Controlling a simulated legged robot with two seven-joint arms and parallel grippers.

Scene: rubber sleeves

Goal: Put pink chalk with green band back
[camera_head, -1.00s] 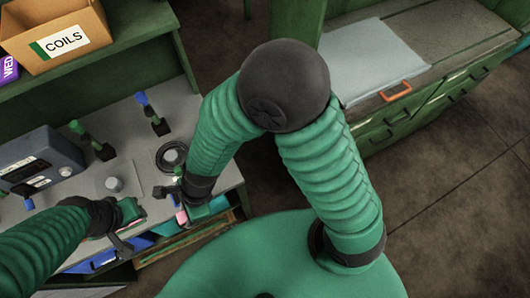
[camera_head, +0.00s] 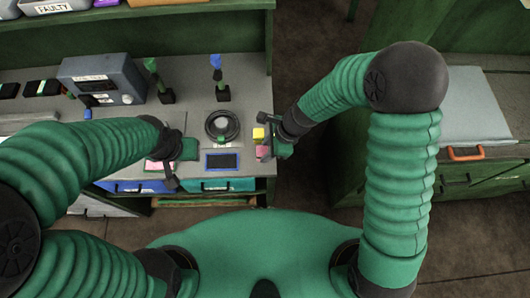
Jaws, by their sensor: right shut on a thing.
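My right gripper (camera_head: 270,140) is at the right front corner of the grey workbench (camera_head: 192,123). It is shut at a small pink piece (camera_head: 262,152), which looks like the pink chalk; a green band on it cannot be made out. A small yellow block (camera_head: 258,134) shows right beside the pink piece. My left gripper (camera_head: 172,163) is low over the bench front, beside a flat pink patch (camera_head: 154,165). Its fingers are partly hidden, and I cannot tell whether they are open.
A round dark dish (camera_head: 222,125) and a blue-framed dark pad (camera_head: 222,161) lie between the grippers. Two upright stands, green-topped (camera_head: 158,80) and blue-topped (camera_head: 218,77), are behind. A grey instrument box (camera_head: 102,77) stands at left. Blue and teal drawers (camera_head: 228,185) are below.

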